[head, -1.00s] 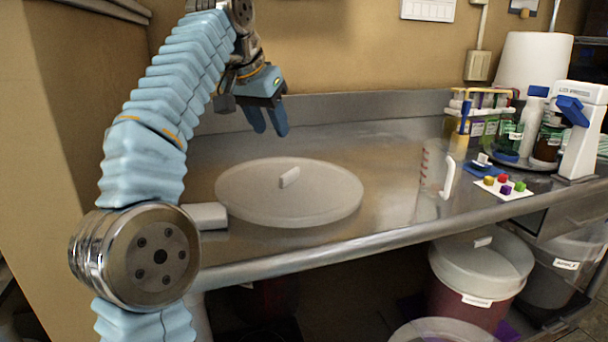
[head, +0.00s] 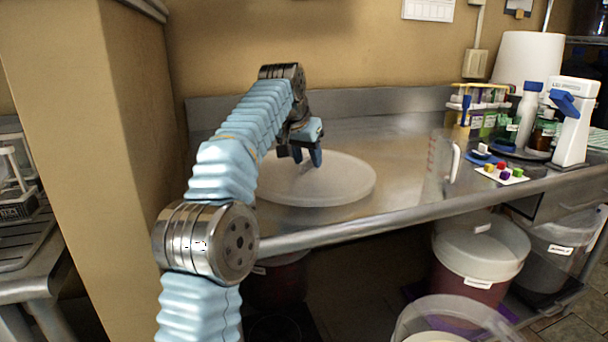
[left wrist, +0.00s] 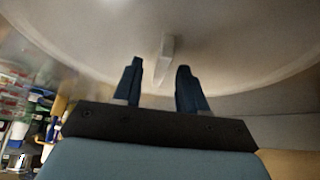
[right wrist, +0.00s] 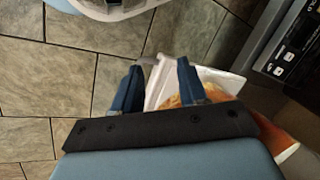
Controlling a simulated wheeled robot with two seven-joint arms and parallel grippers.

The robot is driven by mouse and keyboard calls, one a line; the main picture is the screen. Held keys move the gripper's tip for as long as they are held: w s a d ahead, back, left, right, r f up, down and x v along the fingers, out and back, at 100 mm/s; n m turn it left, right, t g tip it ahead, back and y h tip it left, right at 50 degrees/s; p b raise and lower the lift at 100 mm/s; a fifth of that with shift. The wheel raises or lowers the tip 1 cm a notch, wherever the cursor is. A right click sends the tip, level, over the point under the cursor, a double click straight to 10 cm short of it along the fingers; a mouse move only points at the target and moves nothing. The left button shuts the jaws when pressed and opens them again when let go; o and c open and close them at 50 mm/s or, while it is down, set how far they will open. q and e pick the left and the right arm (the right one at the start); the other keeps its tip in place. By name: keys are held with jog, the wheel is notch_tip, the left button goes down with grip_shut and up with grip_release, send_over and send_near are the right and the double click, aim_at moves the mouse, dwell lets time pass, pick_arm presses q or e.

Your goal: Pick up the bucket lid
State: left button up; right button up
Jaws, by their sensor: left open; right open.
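The bucket lid (head: 335,185) is a round, whitish disc lying flat on the steel counter in the head view. It fills much of the left wrist view (left wrist: 220,40), where its upright handle tab (left wrist: 167,58) shows between the fingers. My left gripper (head: 308,160) is open above the lid, its fingers pointing down around or just over the tab; I cannot tell whether they touch it. In the head view the gripper hides part of the lid and most of the tab. My right gripper (right wrist: 153,85) is open over the floor, seen only in its own wrist view.
A spray bottle (head: 576,122), a clear pitcher (head: 441,155) and a card with coloured cubes (head: 502,172) stand on the counter at right. A wall (head: 85,110) stands at left.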

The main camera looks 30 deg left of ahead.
pick_arm(q)
grip_shut()
jog(key=shift+r, duration=0.15)
dwell(0.4)
